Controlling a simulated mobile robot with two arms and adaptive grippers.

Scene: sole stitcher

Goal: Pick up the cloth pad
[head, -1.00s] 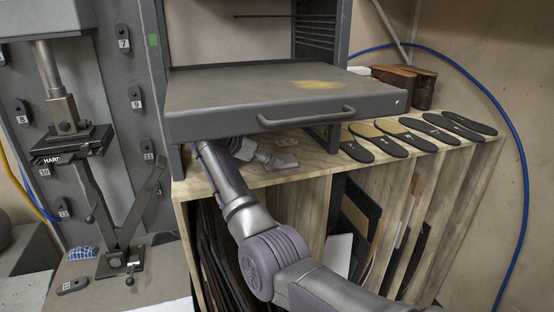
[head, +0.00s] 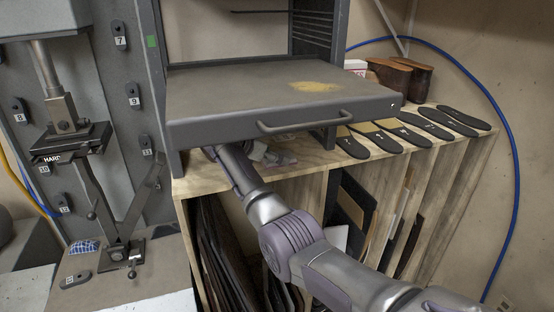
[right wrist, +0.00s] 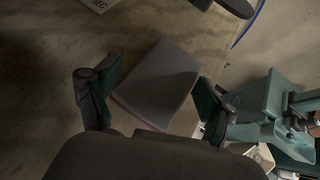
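A grey, flat, roughly square pad, which looks like the cloth pad (right wrist: 160,80), lies on the wooden shelf in the right wrist view. My right gripper (right wrist: 156,98) is open, with one dark finger on each side of the pad. A gap shows on the left; whether the right finger touches it I cannot tell. In the head view my right arm reaches beneath the grey pull-out tray (head: 230,95), which hides most of that gripper and the pad. My left gripper is not in view.
The tray with its handle (head: 305,118) overhangs the wooden shelf (head: 300,178) closely above my right arm. Several dark insoles (head: 432,128) lie on the right, before brown shoe forms (head: 400,77). A blue checked cloth (head: 84,246) lies at lower left.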

